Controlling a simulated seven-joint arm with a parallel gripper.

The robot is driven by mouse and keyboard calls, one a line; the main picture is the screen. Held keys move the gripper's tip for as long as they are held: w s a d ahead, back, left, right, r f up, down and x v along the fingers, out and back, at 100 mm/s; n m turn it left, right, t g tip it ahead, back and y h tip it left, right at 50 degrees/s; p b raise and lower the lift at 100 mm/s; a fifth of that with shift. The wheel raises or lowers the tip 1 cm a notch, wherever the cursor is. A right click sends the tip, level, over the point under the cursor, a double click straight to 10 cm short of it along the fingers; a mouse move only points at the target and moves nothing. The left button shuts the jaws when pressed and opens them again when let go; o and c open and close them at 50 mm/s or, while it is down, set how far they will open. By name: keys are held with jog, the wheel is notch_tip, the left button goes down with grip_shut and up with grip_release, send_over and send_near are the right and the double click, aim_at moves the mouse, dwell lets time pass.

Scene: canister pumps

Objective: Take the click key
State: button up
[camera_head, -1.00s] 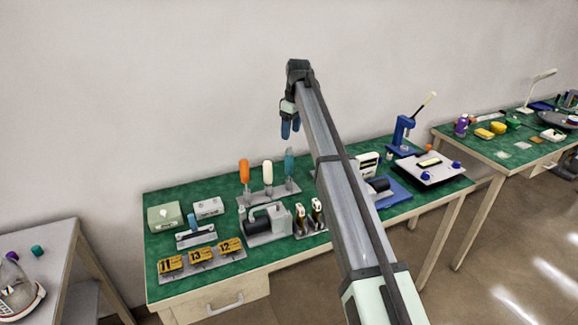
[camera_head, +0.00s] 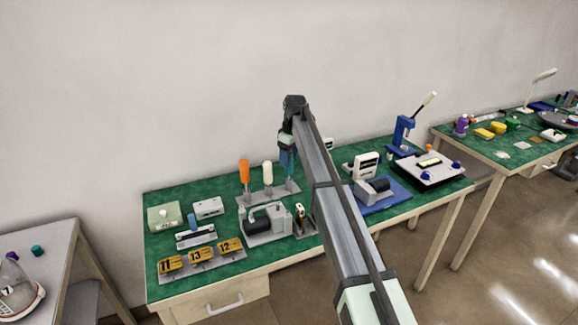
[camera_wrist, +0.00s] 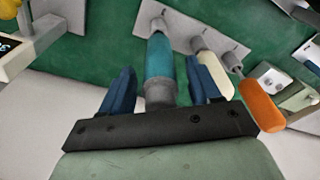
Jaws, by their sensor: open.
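Three upright handled tools stand in a grey rack (camera_head: 262,197) on the green bench: one orange (camera_head: 244,171), one cream (camera_head: 267,174) and one teal. No label shows which is the click key. The teal-handled tool (camera_wrist: 160,62) has a grey collar and stands between the blue fingers of my gripper (camera_wrist: 163,88) in the wrist view. The fingers are open, with a gap on each side of it. In the head view my gripper (camera_head: 287,155) points down at the rack's right end and largely hides the teal tool.
The cream (camera_wrist: 215,70) and orange (camera_wrist: 262,105) handles are close beside my right finger in the wrist view. A grey machine (camera_head: 267,222) stands in front of the rack. Numbered yellow blocks (camera_head: 201,255) lie at the front left. A blue press (camera_head: 403,135) is farther right.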

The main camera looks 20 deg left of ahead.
jog(key=shift+f, duration=0.35)
jog(key=shift+c, duration=0.4)
jog(key=c, duration=1)
